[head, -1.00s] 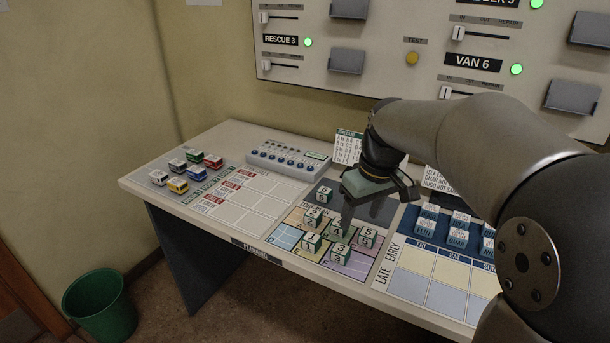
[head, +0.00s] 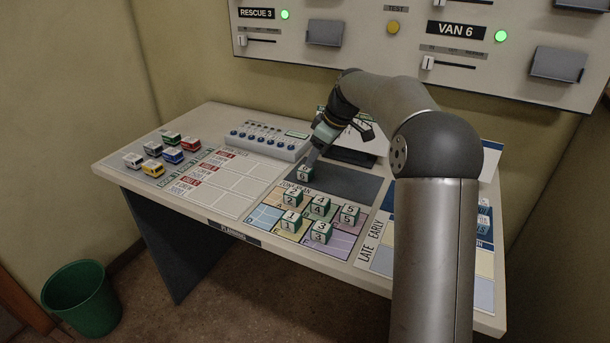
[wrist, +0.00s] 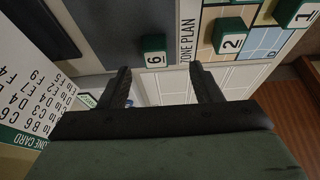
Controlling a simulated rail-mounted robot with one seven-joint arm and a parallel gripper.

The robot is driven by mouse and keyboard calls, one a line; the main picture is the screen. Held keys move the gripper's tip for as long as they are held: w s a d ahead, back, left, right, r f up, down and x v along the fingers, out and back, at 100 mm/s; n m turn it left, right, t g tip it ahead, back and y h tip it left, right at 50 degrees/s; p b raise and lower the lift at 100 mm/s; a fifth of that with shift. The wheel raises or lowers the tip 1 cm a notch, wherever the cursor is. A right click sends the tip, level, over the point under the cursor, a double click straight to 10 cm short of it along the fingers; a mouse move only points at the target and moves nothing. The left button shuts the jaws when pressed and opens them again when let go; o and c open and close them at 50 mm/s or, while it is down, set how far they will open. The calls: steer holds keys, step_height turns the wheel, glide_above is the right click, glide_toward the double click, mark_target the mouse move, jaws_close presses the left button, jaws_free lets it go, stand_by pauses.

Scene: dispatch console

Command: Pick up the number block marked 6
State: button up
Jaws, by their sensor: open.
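The number block marked 6 (head: 306,173) is a small green and white cube on the dark grey strip behind the coloured zone plan. In the wrist view the block (wrist: 154,50) shows its 6 face, beyond the fingertips and roughly between them. My gripper (head: 313,156) is just above and behind the block in the head view, tilted. In the wrist view my gripper (wrist: 158,76) is open, with nothing between its two dark fingers. The fingers appear apart from the block.
Blocks marked 2 (head: 293,198), 4 (head: 320,206), 5 (head: 349,214), 1 (head: 291,222) and 3 (head: 320,232) stand on the zone plan nearby. A switch box (head: 265,139) is behind left. Toy vehicles (head: 152,168) stand far left. A zone card (wrist: 35,85) is close to the gripper.

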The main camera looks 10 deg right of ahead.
mark_target(307, 169)
steer(key=x, duration=0.2)
steer(key=shift+a+f, duration=0.1)
steer(key=shift+f, duration=0.2)
steer(key=shift+w+x, duration=0.25)
steer(key=shift+x, duration=1.05)
steer(key=shift+w+x, duration=0.3)
steer(key=shift+x, duration=0.95)
steer(key=shift+r, duration=0.1)
steer(key=c, duration=1.1)
